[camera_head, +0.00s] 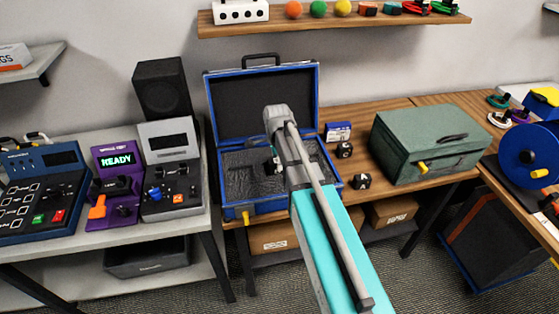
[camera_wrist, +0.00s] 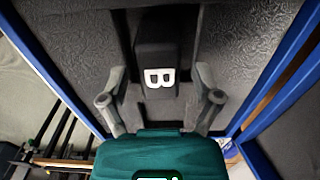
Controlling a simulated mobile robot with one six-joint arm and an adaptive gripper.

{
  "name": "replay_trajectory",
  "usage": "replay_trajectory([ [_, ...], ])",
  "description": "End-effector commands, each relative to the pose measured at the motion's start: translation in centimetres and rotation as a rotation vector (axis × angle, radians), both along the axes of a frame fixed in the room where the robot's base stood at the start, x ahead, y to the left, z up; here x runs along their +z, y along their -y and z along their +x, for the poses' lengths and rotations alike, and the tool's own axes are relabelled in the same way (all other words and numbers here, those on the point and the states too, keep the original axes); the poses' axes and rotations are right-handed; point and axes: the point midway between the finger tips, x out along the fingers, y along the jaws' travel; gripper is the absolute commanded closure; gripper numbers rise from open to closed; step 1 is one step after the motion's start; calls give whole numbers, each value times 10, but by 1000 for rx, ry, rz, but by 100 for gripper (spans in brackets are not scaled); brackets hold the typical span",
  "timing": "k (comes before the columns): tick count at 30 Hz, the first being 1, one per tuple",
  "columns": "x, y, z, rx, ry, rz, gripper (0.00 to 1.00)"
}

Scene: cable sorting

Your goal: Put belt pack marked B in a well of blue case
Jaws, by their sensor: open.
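The blue case (camera_head: 268,206) stands open on the wooden bench, its lid raised at the back. Its grey foam lining and blue rim (camera_wrist: 272,72) also show in the wrist view. A black belt pack marked with a white B (camera_wrist: 157,58) sits in a dark recess of the foam, its lettered end facing the camera. My gripper (camera_wrist: 161,88) is open, with one finger on each side of the pack and gaps between. How deep the pack sits is hidden.
Two small dark packs, one nearer the back (camera_head: 344,150) and one nearer the front (camera_head: 362,181), lie right of the case beside a blue-and-white box (camera_head: 338,131). A green case (camera_head: 425,142) stands farther right. The raised lid (camera_head: 262,101) bounds the back.

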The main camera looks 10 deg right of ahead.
Motion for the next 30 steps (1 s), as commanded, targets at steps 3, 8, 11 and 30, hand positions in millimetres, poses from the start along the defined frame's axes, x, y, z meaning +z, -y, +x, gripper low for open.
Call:
replay_trajectory([
  [3, 0, 0, 0, 0, 0, 0, 18],
  [8, 1, 0, 0, 0, 0, 0, 18],
  [11, 3, 0, 0, 0, 0, 0, 18],
  [30, 48, 0, 0, -1, 0, 0, 18],
])
